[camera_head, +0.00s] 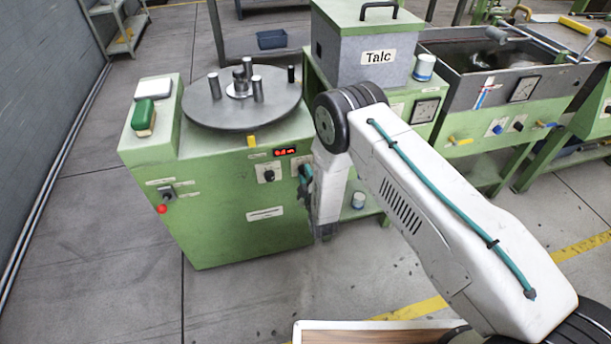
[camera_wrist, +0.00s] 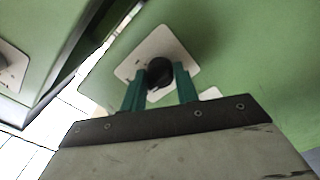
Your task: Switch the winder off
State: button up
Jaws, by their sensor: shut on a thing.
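The winder (camera_head: 215,225) is the green machine at left centre in the head view, with a round grey turntable (camera_head: 215,112) on top. A red display (camera_head: 286,152) is lit on its front. A dark knob on a white plate (camera_head: 266,173) shows below the display. My gripper (camera_head: 306,178) is at the winder's front right edge, partly hidden by my arm. In the wrist view, the teal fingers of my gripper (camera_wrist: 159,77) are shut on a round black knob (camera_wrist: 160,70) mounted on a white plate (camera_wrist: 180,42). The knob's pointer cannot be made out.
A red button (camera_head: 162,209) and a small switch (camera_head: 167,192) sit at the winder's left front. The Talc machine (camera_head: 365,50) stands close on the right, with a white cup (camera_head: 358,200) low beside my arm. Open floor (camera_head: 90,260) lies at left.

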jog(key=o, duration=1)
jog(key=shift+c, duration=0.2)
jog(key=shift+s, duration=0.15)
jog(key=v, duration=0.7)
jog(key=shift+s, duration=0.3)
jog(key=shift+d, duration=0.1)
